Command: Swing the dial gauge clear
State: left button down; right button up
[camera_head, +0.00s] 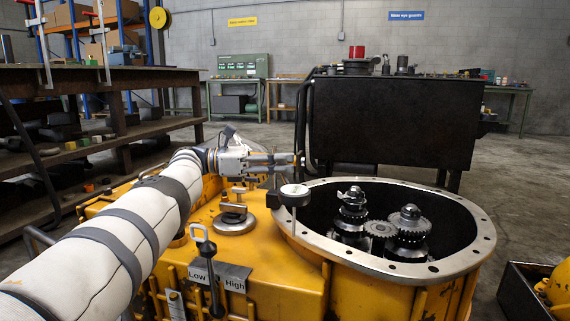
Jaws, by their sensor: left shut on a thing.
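The dial gauge (295,190) shows a pale round face and a dark stem. It is at the near left rim of the yellow transmission housing's round opening (462,264). A round metal base with a clamp (235,222) sits on the yellow top to its left. My left gripper (297,160) reaches in from the left, just above and behind the gauge face. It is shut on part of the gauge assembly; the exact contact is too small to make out. Gears on shafts (408,228) stand inside the opening, right of the gauge. My right gripper is out of view.
A lever with a Low/High plate (234,278) stands at the housing's front left. A dark cart (396,120) with parts on top is behind the housing. A dark bin (520,292) holding a yellow part is at lower right. A workbench (90,82) is at left.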

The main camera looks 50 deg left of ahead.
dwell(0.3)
pick_arm(q)
jog(key=c, duration=1.4)
grip_release()
